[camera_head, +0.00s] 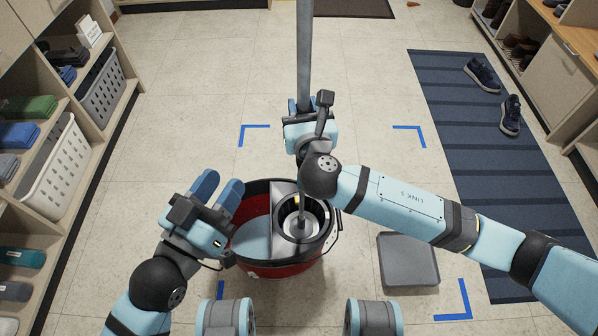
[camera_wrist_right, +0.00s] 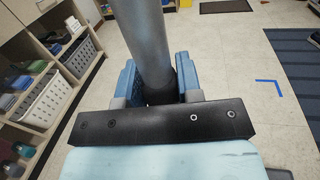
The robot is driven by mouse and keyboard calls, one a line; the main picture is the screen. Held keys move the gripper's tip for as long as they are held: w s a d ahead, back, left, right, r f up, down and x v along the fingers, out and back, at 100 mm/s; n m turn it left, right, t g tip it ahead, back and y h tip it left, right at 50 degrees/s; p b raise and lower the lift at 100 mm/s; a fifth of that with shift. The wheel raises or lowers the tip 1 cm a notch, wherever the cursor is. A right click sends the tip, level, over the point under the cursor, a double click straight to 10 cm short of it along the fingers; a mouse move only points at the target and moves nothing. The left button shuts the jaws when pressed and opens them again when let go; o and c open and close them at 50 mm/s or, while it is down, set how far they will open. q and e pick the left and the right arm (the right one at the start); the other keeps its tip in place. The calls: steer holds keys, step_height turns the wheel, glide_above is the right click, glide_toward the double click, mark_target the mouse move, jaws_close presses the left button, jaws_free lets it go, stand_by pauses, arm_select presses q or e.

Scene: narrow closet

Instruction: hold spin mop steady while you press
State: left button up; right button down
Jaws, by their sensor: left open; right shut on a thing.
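The spin mop's grey pole (camera_head: 304,45) rises from the spin basket (camera_head: 318,222) of a red bucket (camera_head: 285,268) on the floor. My right gripper (camera_head: 305,108) is shut around the pole, well above the bucket. The right wrist view also shows the pole (camera_wrist_right: 145,35) between the blue fingers (camera_wrist_right: 157,82). My right forearm hides part of the pole and the bucket's right side. The mop's lower end is inside the basket, and its head is hard to make out. My left gripper (camera_head: 218,190) is open and empty at the bucket's upper left rim, apart from the pole.
A grey square pad (camera_head: 408,262) lies right of the bucket. Blue corner marks (camera_head: 254,130) on the tiles frame the area. A dark striped rug (camera_head: 465,150) with shoes (camera_head: 482,75) lies at right. Shelves with baskets (camera_head: 55,165) line the left. Floor behind the bucket is clear.

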steer(key=c, duration=0.7)
jaws_free()
steer(key=s+d, duration=0.2)
steer(key=s, duration=1)
steer(key=shift+d, duration=0.1)
